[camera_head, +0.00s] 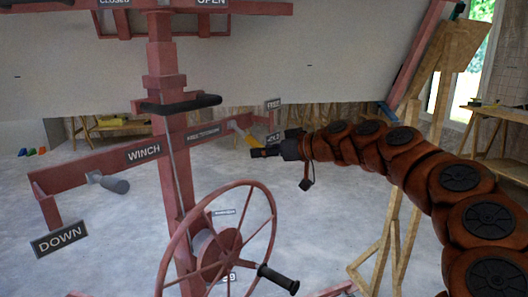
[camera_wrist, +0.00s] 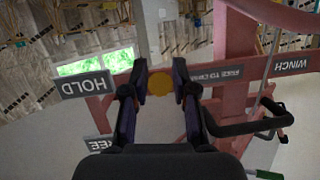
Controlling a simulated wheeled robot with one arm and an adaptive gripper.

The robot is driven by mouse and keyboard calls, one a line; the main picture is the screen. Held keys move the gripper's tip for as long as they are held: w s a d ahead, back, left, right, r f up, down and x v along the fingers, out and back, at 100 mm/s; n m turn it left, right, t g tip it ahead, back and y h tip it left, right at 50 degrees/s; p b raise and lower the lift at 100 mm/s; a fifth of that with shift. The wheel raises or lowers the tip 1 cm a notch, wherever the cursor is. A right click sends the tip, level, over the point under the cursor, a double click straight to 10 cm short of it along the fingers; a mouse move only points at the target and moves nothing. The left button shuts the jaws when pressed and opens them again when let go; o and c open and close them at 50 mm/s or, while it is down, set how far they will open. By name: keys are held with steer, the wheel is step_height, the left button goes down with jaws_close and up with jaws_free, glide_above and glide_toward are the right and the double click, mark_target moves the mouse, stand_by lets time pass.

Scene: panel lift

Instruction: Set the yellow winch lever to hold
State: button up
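The yellow winch lever (camera_head: 252,141) sits on the red cross beam and slants down to the right, its handle near the height of the HOLD sign (camera_head: 273,138). The FREE sign (camera_head: 272,104) is above. In the wrist view the lever's round yellow end (camera_wrist: 160,82) is seen nearly end-on. My gripper (camera_head: 264,152) is at the lever's handle end. In the wrist view its fingers (camera_wrist: 162,78) stand apart on either side of the yellow end, with narrow gaps visible. The HOLD sign also shows at the left there (camera_wrist: 86,84). Contact cannot be told.
A red handwheel (camera_head: 222,240) with a black handle is in front of the column. A grey crank handle (camera_head: 110,183) sticks out at left by the DOWN sign (camera_head: 59,239). A large pale panel (camera_head: 330,65) hangs above. A wooden easel (camera_head: 400,200) stands behind my arm.

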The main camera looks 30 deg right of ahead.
steer(key=o, duration=0.3)
steer(key=shift+r, duration=0.1)
steer(key=shift+s, duration=0.1)
steer(key=v, duration=1.2)
stand_by(0.6)
